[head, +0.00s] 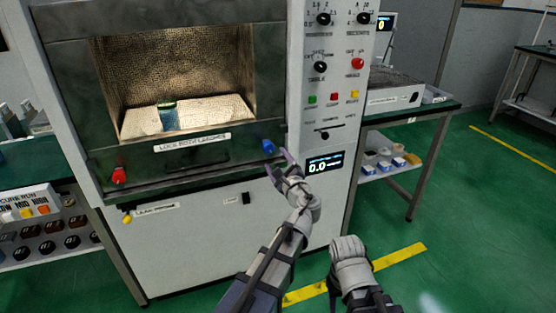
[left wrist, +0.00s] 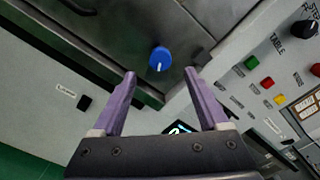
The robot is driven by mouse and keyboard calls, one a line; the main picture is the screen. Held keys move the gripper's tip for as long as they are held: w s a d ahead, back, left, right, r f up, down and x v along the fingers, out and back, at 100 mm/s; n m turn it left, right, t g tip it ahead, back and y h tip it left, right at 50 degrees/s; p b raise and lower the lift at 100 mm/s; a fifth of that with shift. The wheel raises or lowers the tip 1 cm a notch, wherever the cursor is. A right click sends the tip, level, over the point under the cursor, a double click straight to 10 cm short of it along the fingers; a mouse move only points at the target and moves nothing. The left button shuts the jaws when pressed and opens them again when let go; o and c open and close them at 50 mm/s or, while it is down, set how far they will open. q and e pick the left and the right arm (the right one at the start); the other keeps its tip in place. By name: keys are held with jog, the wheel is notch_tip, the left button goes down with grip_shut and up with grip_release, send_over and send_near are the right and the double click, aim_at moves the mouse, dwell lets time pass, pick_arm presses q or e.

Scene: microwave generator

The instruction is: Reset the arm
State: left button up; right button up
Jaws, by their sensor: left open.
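My left gripper (head: 277,168) is in front of the microwave machine's (head: 230,225) lower front, with its purple fingers apart and nothing between them. A blue knob (head: 268,146) sits on the dark front panel just beyond the fingertips. In the left wrist view the blue knob (left wrist: 160,58) shows ahead of the gap of my open left gripper (left wrist: 160,73), and the fingers look clear of it. My right arm shows low in the head view, but its gripper fingers are not seen.
A red knob (head: 118,175) is at the panel's left. The open chamber holds a blue-green container (head: 168,116) on a pale plate (head: 205,115). Buttons, dials and a display (head: 324,162) reading 0.0 are at the right. Side tables flank the machine; green floor is open at right.

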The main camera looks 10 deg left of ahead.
pick_arm(q)
jog(key=s+d+n+g+h+p, duration=0.3)
jog(key=s+p, duration=0.4)
jog(key=s, duration=0.3)
jog(key=s+d+r+n+g+h+p, duration=0.1)
jog(key=s+d+n+g+h+p, duration=0.2)
jog(key=s, duration=0.7)
jog(key=s+d+n+g+h+p, duration=0.2)
jog(key=s+d+n+g+p, duration=0.4)
jog(key=s+n+g+p, duration=0.3)
jog(key=s+n+p, duration=0.1)
jog(key=p, duration=0.3)
jog(key=shift+d+r+n+h, duration=0.25)
jog(key=shift+r+n+h, duration=0.05)
jog(key=shift+h, duration=0.1)
jog(key=shift+w, duration=0.1)
jog(key=shift+c, duration=0.3)
